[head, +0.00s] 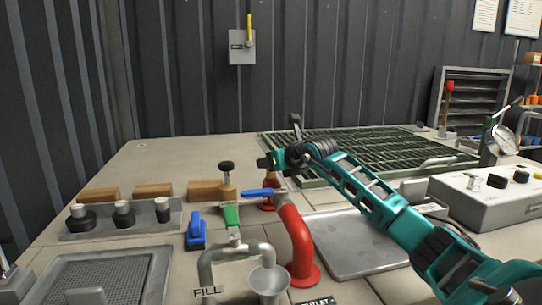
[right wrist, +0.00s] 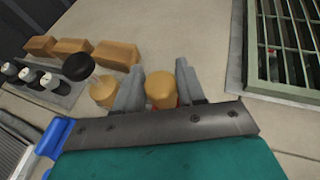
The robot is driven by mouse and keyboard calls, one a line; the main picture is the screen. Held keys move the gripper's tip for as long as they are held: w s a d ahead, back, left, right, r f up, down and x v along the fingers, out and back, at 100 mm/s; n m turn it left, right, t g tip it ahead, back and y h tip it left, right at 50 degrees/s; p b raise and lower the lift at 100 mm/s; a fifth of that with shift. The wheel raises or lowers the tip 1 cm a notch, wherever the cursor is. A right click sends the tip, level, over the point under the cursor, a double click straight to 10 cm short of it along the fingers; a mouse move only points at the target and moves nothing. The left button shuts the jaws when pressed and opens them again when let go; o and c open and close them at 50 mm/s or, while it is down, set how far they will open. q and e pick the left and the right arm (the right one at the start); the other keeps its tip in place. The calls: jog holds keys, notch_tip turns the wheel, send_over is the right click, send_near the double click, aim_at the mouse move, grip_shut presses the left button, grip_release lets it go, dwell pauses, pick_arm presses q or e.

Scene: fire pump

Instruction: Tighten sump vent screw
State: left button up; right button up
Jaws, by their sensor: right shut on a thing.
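My right gripper (head: 270,162) reaches over the tabletop from the right. In the right wrist view its two grey fingers (right wrist: 160,90) are shut on a round brass-coloured screw head (right wrist: 161,88). A little red shows just below this head. In the head view a small red fitting (head: 269,203) stands under the gripper, behind the red pipe; the gripper hides the screw head there. Whether the screw is fully seated cannot be seen. My left gripper is not in view.
A red outlet pipe (head: 297,235) with a blue lever (head: 258,193) stands close in front. A black-knobbed brass valve (head: 227,172) is just left. A green grating (head: 370,150) lies behind, a grey control box (head: 490,196) at right. Wooden blocks (head: 153,190) sit at left.

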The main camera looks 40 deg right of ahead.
jog(key=shift+m+h, duration=0.4)
jog(key=shift+h, duration=0.1)
jog(key=o, duration=1)
jog(key=shift+c, duration=0.2)
jog(key=shift+s, duration=0.1)
jog(key=b+v, duration=0.1)
jog(key=v, duration=1.1)
jog(key=shift+s+r, duration=0.25)
jog(key=shift+s, duration=0.05)
jog(key=shift+a, duration=0.15)
